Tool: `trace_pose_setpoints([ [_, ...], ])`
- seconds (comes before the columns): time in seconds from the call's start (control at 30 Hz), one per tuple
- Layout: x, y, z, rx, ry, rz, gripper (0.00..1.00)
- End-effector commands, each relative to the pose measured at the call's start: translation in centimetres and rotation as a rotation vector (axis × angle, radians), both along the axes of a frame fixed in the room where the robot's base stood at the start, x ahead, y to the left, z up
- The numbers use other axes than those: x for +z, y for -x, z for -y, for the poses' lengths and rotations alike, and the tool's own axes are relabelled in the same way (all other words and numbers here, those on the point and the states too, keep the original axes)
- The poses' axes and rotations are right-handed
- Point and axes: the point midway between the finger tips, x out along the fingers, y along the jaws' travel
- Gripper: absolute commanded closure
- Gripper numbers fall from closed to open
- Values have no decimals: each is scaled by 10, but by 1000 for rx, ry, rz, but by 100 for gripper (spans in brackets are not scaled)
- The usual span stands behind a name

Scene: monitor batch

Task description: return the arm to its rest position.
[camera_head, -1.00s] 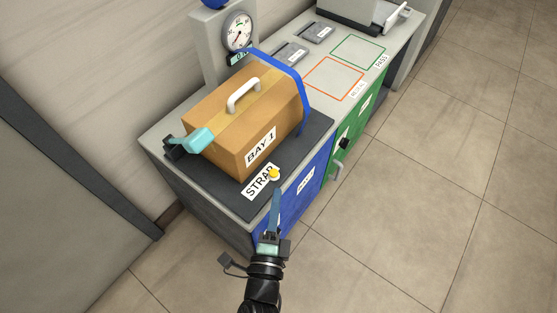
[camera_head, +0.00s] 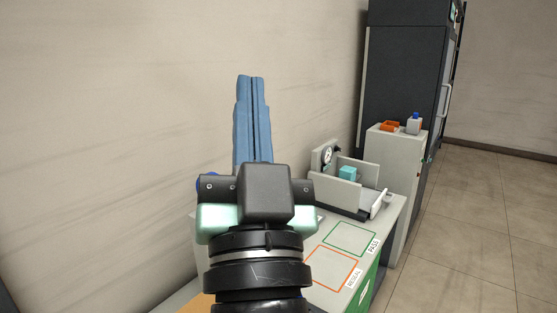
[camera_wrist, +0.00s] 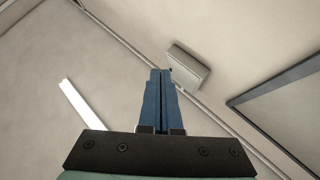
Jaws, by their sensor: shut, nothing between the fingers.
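My gripper (camera_head: 252,85) is raised in the middle of the head view, its blue fingers pointing up in front of the pale wall. The fingers lie together with nothing between them. The wrist view shows the same shut fingers (camera_wrist: 160,80) pointing toward bare wall and ceiling surfaces. My dark wrist and arm hide part of the bench below.
The bench (camera_head: 393,212) runs below and right of my arm, with an orange square marked RESEAL (camera_head: 332,268) and a green square marked PASS (camera_head: 350,238). Beyond stand a grey tray device (camera_head: 345,190) holding a teal block, and a dark cabinet (camera_head: 405,75). Floor at right is clear.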

Motion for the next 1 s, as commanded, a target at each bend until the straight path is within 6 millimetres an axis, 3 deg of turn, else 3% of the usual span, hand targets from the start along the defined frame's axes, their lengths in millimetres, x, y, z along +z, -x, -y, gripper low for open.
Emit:
trace_pose_setpoints([
  [0.03,28,20,7,-65,46,52,100],
  [0.17,80,72,26,-253,148,147,100],
  [0.2,97,74,27,-270,159,142,100],
  [0.47,167,69,26,-256,155,132,100],
  [1.0,332,68,25,-251,154,130,100],
])
